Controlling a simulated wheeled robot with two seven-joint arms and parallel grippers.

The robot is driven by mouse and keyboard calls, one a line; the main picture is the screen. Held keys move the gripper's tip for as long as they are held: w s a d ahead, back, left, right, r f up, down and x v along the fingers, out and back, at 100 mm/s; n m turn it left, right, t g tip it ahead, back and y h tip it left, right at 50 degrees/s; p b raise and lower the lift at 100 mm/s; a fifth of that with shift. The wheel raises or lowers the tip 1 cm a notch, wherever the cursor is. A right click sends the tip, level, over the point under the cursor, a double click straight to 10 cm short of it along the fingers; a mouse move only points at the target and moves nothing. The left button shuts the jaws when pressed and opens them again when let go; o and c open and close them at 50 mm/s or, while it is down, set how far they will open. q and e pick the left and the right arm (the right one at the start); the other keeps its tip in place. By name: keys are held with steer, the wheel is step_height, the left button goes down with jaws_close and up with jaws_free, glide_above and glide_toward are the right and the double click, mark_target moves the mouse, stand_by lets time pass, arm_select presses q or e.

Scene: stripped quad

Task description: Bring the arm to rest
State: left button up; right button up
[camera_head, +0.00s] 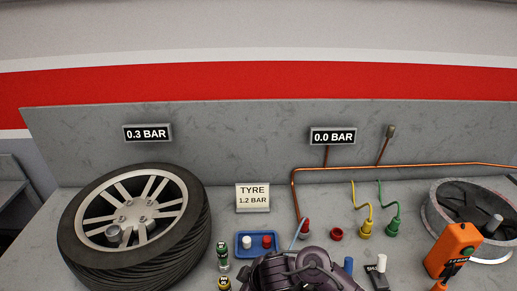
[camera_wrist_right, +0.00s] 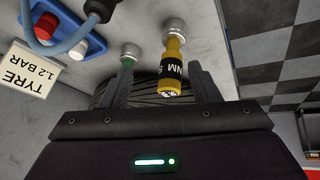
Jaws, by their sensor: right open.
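My right gripper (camera_wrist_right: 160,80) shows in the right wrist view with its two dark fingers spread. It is open, and nothing is visibly held. A yellow-and-black labelled tool (camera_wrist_right: 172,68) with a silver knob appears between the fingers in the picture. I cannot tell its distance from them. A green-tipped tool (camera_wrist_right: 128,60) appears beside the left finger. In the head view the green tool (camera_head: 223,256) and the yellow tool (camera_head: 224,284) stand right of the tyre. I cannot make out either gripper in the head view.
A tyre (camera_head: 185,245) lies at left on the grey bench. A blue tray (camera_head: 241,251) holds a white and a red cap. A dark purple ridged shape (camera_head: 300,272) fills the bottom middle. An orange device (camera_head: 452,250) stands by a metal drum (camera_head: 432,222) at right.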

steer(key=s+d+r+m+h, duration=0.25)
steer(key=s+d+m, duration=0.45)
steer(key=d, duration=0.4)
steer(key=s+d+r+m+h, duration=0.2)
steer(key=s+d+r+m, duration=0.25)
steer(key=s+d, duration=0.55)
step_height(320, 180, down, 33)
steer(key=d+g+b, duration=0.2)
steer(key=b, duration=0.2)
steer(key=s+d+f+b, duration=0.2)
steer(key=s+d+f, duration=0.1)
steer(key=s+f, duration=1.6)
step_height(320, 180, down, 3)
steer(key=shift+s+d+r+g+b, duration=0.2)
steer(key=shift+s+g+b, duration=0.1)
steer(key=shift+g+b, duration=0.1)
